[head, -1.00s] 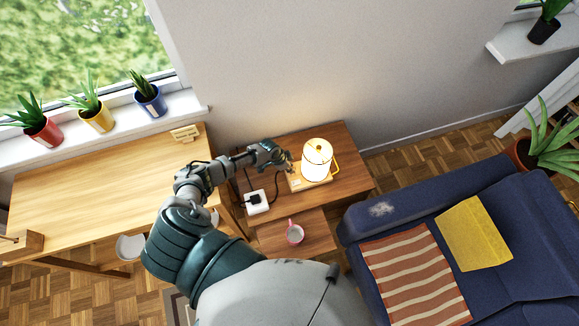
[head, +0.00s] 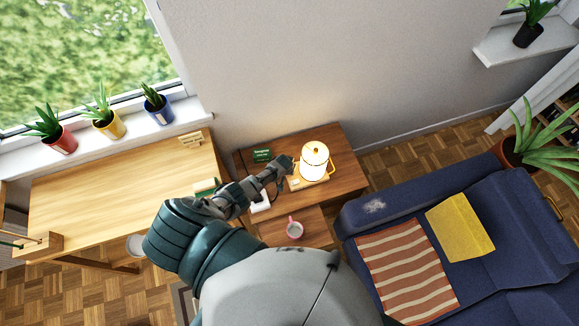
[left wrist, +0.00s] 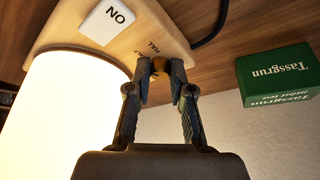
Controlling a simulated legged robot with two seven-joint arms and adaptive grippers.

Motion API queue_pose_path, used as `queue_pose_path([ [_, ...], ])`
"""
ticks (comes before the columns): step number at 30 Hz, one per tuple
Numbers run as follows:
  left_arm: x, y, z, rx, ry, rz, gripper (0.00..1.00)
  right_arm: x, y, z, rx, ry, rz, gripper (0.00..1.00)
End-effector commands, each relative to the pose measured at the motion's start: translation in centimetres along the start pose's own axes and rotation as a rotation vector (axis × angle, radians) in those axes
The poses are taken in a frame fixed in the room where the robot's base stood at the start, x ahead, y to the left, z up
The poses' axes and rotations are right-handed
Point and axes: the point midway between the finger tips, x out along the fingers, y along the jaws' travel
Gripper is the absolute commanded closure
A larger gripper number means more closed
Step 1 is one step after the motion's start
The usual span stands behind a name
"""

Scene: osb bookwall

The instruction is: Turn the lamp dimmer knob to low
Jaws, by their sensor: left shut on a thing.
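The lit lamp (head: 314,158) stands on a small wooden side table, its shade glowing white. Its shade (left wrist: 62,115) fills the left of the left wrist view. The pale wooden lamp base (left wrist: 165,22) carries a white switch (left wrist: 113,18) marked ON and small lettering that seems to read FULL. My left gripper (head: 289,164) is at the left side of the lamp. In the left wrist view its fingertips (left wrist: 160,68) are shut on the small brown dimmer knob (left wrist: 160,64) at the base's edge. The knob's pointer cannot be made out. My right gripper is not in view.
A green tea box (head: 262,155) stands on the side table (head: 345,180), left of the lamp. A dark cable (left wrist: 212,25) leaves the base. A blue sofa (head: 350,222) is at right, a desk (head: 120,195) at left.

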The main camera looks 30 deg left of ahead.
Motion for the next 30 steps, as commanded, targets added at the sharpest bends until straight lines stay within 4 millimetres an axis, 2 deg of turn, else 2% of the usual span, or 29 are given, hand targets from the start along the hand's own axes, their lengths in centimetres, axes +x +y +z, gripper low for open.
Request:
queue_pose_path([
  [5, 0.0, 0.3, 0.0, -0.155, -0.001, -0.061, 1.0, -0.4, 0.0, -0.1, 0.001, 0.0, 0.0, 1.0],
  [15, 0.2, 0.5, -0.1, -0.414, 0.001, -0.169, 1.0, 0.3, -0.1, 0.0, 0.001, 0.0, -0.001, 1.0],
  [30, 0.1, 0.5, -0.1, -0.587, 0.0, -0.242, 1.0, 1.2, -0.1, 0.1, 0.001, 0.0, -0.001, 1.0],
])
